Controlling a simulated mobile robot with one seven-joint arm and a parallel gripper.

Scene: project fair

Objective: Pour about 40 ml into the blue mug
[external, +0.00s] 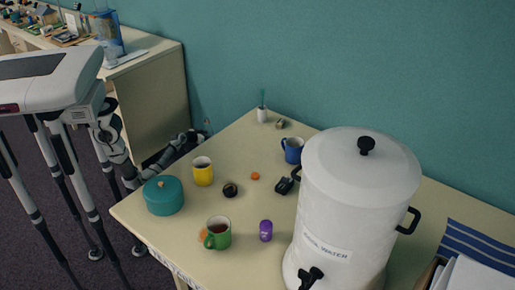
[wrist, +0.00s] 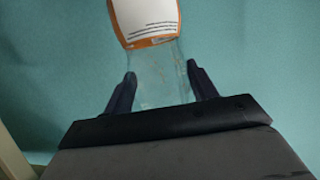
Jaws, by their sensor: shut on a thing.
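The blue mug (external: 292,150) stands upright on the table towards the back, just left of the big white urn. I cannot tell what is inside it. In the wrist view my gripper (wrist: 160,72) is shut on a clear bottle (wrist: 162,88) with a white and orange label (wrist: 146,18). The fingers lie on either side of its clear part; its far end is out of frame. In the external view my arm reaches to the table's back left edge, well left of the blue mug. The bottle is too small to make out there.
The table (external: 170,235) holds a yellow mug (external: 203,172), a green mug (external: 218,234), a teal lidded pot (external: 163,196), a purple container (external: 266,230) and a white urn (external: 350,200). A white cup with a green stick (external: 262,113) stands at the back. The back left tabletop is clear.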

